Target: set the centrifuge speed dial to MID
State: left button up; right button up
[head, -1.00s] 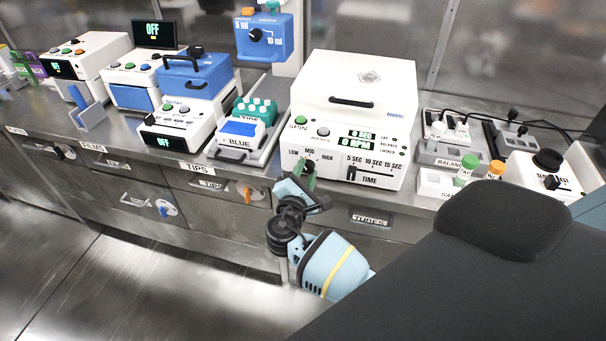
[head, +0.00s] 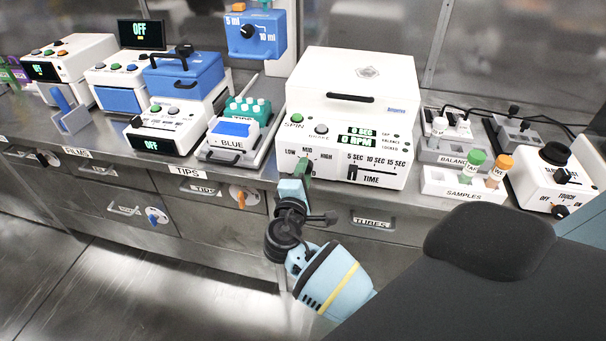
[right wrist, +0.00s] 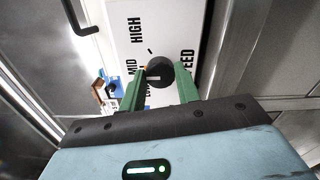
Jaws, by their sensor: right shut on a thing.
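The white centrifuge (head: 352,82) stands on the bench with its lid down. Its displays read 0 SEC and 0 RPM. The speed dial (right wrist: 160,72) is a round dark knob on its front, with LOW, MID and HIGH printed around it. The green fingers of my right gripper (right wrist: 164,82) are closed on the dial from both sides. In the head view my right gripper (head: 301,172) is at the centrifuge's lower left front and hides most of the dial. I cannot tell which mark the dial points to. My left gripper is not in view.
A TIME slider (head: 352,171) is right of the dial, and a green SPIN button (head: 297,118) is above it. A sample rack (head: 462,187) with capped tubes stands to the right. Drawers lie below the bench edge.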

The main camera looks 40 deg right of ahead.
dwell(0.3)
jog(key=o, duration=1)
jog(key=v, duration=0.8)
jog(key=shift+b, duration=0.35)
jog(key=shift+d, duration=0.1)
